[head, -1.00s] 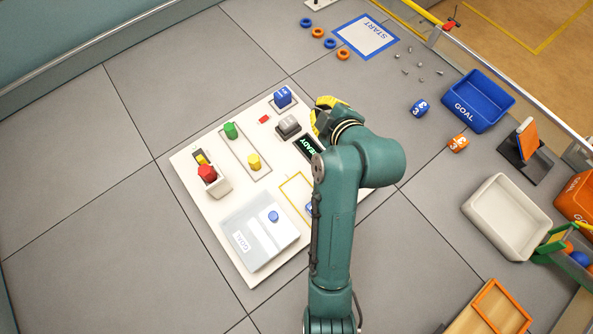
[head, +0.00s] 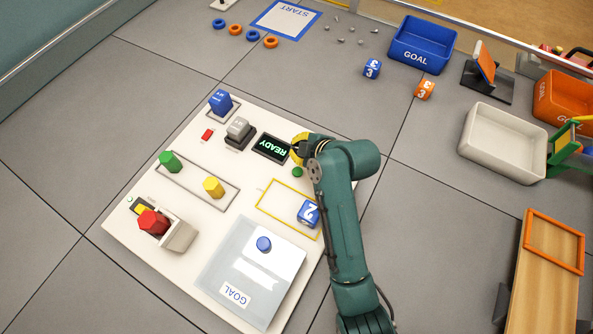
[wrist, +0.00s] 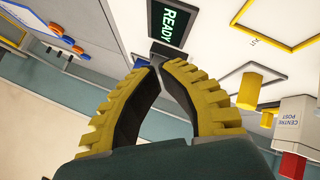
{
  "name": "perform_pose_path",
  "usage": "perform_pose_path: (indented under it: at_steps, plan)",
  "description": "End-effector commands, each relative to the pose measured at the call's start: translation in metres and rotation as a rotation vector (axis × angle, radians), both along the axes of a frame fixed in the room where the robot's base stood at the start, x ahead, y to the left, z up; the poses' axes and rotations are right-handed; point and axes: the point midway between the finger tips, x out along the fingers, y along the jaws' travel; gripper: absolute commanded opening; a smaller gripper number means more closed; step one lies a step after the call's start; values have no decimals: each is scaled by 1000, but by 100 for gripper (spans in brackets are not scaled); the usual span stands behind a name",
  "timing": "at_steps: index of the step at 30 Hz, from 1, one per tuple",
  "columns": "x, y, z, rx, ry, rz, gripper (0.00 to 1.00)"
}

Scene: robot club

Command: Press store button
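A white panel (head: 150,244) lies on the floor with several controls. None that I can read is labelled "store". My gripper's yellow fingers are at the display's right end. In the wrist view the ribbed fingers (wrist: 161,65) meet at the tips with nothing between them, just below the READY display (wrist: 174,22). Whether they touch the panel is unclear.
A blue block (head: 221,102), green peg (head: 170,161), yellow peg (head: 214,187) and red knob (head: 153,222) stand up from the panel. A numbered blue cube (head: 308,213) is near my arm. A clear GOAL cover (head: 222,265) is at the front. Floor left is free.

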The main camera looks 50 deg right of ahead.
Motion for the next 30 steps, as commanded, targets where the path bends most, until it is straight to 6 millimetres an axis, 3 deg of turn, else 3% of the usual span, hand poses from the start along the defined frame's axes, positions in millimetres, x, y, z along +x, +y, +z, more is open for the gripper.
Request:
perform_pose_path:
  at_steps: [8, 21, 30]
  plan:
    - [0, 0, -9, 1, 1, 1, 0]
    - [0, 1, -71, 0, 0, 0, 0]
    - [0, 0, -88, -1, 0, 1, 0]
